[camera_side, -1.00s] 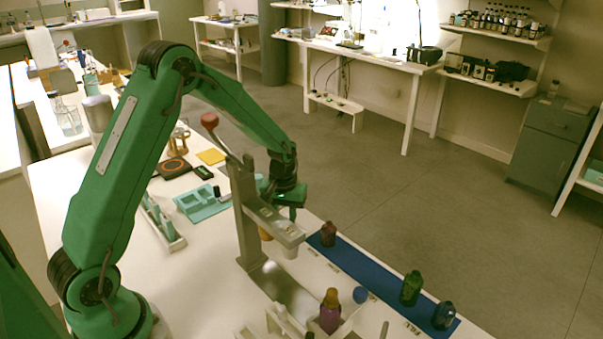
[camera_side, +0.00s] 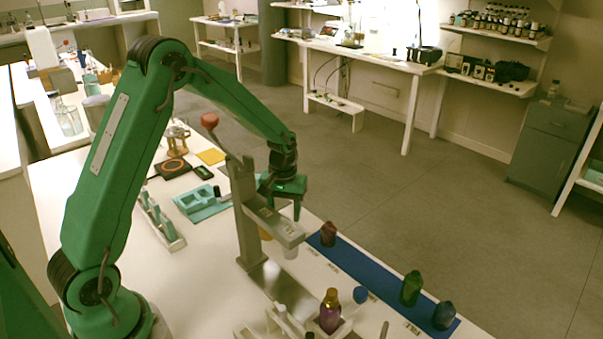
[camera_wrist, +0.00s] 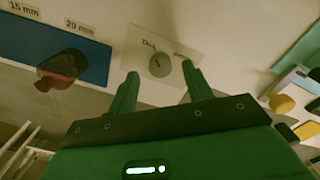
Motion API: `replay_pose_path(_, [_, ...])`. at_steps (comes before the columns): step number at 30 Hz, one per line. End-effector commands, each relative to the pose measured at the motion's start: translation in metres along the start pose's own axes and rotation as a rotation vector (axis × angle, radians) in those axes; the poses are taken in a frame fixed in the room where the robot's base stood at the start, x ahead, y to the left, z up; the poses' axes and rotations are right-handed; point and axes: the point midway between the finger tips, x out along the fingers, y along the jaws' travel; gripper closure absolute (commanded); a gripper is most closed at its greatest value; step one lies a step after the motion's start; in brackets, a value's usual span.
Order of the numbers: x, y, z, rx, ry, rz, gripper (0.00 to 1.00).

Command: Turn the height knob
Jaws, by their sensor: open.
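In the wrist view, a round grey knob (camera_wrist: 160,65) with a dark pointer line sits on a pale plate (camera_wrist: 138,42) with small dark lettering, too blurred to read surely. My gripper (camera_wrist: 161,82) is open and empty. Its two green fingers point toward the knob, one tip on each side in the picture; I see no contact. In the side view, my gripper (camera_side: 284,212) is behind the grey lever press (camera_side: 245,215) with the red ball handle. The knob is not visible there, hidden behind the press or gripper.
A blue strip (camera_side: 385,292) with height labels runs along the table's right edge, carrying a brown bottle (camera_side: 328,234), a green bottle (camera_side: 411,288) and a dark blue bottle (camera_side: 444,315). A purple bottle (camera_side: 330,312) stands in a white tray at the front. A teal tray (camera_side: 203,202) lies left of the press.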

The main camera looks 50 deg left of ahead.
Motion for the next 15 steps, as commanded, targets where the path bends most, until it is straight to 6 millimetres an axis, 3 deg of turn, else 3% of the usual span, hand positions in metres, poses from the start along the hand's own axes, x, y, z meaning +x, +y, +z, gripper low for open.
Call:
replay_pose_path(9, [-0.042,0.000,0.000,0.000,0.003,0.001,0.50])
replay_pose_path(15, [-0.054,0.000,0.000,-0.001,0.001,0.000,0.50])
